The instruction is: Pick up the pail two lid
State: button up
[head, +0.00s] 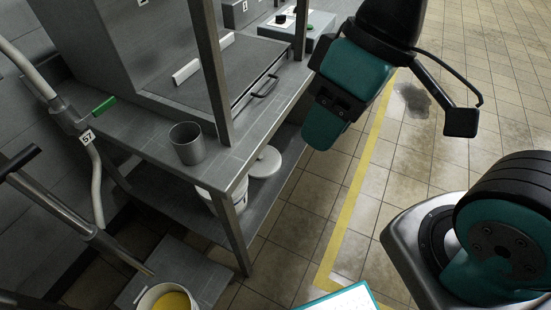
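A round pale lid (266,163) with a small knob lies on the lower shelf of the grey bench; no label on it is readable, so I cannot tell its number. A white pail (205,198) stands beside it on the shelf, partly hidden by the bench top and leg. Another pail (168,298) with yellow contents and no lid on it shows at the bottom edge. My gripper (322,128) hangs to the upper right of the pale lid, over the bench's right edge and floor, apart from the lid. Its fingertips are not clear enough to tell whether it is open.
A grey metal cup (187,143) stands on the bench top (150,128). A bench post (211,65) rises near the lid. A hose with a green handle (104,105) and tag 57 is at left. A control box (298,30) is at the back.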

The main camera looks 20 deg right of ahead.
aim_at(269, 163)
jog(key=u, duration=1.2)
jog(key=k, duration=0.55)
jog(key=z, duration=1.35)
jog(key=i, duration=1.05)
jog(key=z, duration=0.1)
